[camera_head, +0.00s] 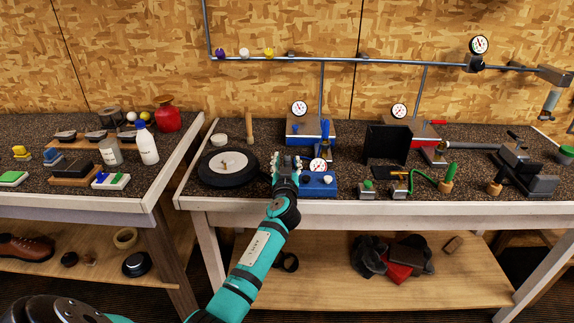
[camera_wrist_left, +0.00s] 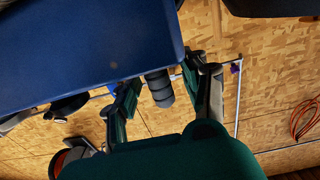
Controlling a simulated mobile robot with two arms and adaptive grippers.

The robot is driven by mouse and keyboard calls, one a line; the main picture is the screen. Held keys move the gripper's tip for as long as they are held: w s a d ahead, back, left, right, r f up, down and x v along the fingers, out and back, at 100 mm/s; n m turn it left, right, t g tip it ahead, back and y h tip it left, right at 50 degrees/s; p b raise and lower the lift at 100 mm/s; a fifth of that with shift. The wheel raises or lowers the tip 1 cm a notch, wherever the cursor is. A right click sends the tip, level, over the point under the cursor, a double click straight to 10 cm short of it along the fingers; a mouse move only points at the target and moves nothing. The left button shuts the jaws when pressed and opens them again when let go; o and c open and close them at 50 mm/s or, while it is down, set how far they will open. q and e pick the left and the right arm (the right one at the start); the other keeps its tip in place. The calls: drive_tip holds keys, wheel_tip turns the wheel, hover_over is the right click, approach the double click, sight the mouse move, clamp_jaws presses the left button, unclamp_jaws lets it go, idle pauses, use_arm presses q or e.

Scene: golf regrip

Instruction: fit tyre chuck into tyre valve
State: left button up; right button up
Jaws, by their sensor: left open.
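The black tyre (camera_head: 212,179) with a pale hub lies flat on the bench; its valve is too small to make out. My left gripper (camera_head: 287,160) is just right of the tyre, beside a blue box (camera_head: 318,187) with a round gauge. In the left wrist view, the fingers of the left gripper (camera_wrist_left: 162,82) are open. A dark ridged cylinder (camera_wrist_left: 159,88) shows between them, against a large blue surface; I cannot tell whether it is the tyre chuck or whether the fingers touch it. My right gripper is not in view.
A wooden-handled tool (camera_head: 249,126) stands behind the tyre. Another blue box with a gauge (camera_head: 299,108) is at the back. A dark upright block (camera_head: 386,144) and a green hose (camera_head: 427,174) are to the right. The side bench (camera_head: 150,188) holds bottles and brushes.

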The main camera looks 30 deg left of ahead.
use_arm(q)
clamp_jaws()
drive_tip(key=shift+w+f, duration=0.15)
idle(0.5)
